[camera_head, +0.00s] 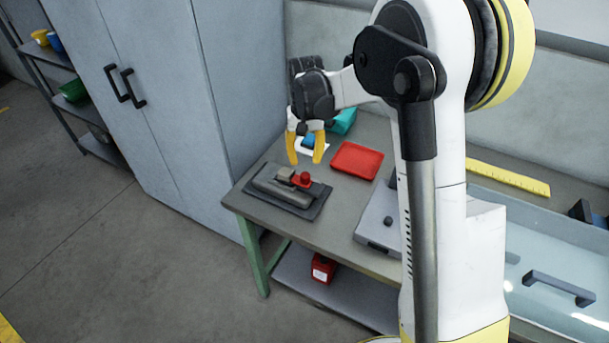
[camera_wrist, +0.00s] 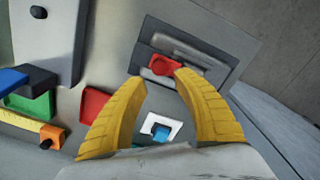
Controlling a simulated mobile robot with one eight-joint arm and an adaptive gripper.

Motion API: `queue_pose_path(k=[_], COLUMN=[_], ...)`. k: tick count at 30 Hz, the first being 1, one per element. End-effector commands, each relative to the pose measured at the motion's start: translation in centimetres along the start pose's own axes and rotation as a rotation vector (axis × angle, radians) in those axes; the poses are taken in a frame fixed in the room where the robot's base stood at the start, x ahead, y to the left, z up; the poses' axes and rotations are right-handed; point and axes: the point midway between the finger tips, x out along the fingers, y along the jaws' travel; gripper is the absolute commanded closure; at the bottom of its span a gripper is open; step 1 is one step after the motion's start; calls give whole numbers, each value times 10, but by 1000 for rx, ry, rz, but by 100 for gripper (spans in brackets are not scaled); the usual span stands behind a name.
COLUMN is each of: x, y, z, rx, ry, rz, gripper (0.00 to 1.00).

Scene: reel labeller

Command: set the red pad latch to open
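The red pad latch (camera_head: 303,180) is a small red piece with a round knob, on a dark grey fixture (camera_head: 316,206) near the table's left front corner. A beige block and a long grey bar sit beside it. In the wrist view the red latch (camera_wrist: 163,66) shows just beyond the gap between my fingertips, with the fixture (camera_wrist: 222,43) around it. My gripper (camera_head: 305,158) has yellow fingers, spread apart with nothing between them, and hangs above and behind the fixture. The wrist view shows the open gripper (camera_wrist: 161,77) too. I cannot tell the latch's setting.
A red tray (camera_head: 357,160) lies right of the fixture. A white card (camera_wrist: 178,113) with a blue piece and a teal item (camera_head: 343,121) are behind. A grey box with a dark knob (camera_head: 388,221) stands front right. A tall cabinet (camera_head: 235,90) borders the table's left.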

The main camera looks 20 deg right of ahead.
Motion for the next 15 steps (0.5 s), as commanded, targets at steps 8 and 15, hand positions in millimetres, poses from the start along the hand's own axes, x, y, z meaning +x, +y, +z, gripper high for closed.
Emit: queue_pose_path(k=[8,15], x=[55,72], y=[0,0], z=[0,0], rx=[0,-1], ry=[1,1], rz=[0,0], gripper=[64,64])
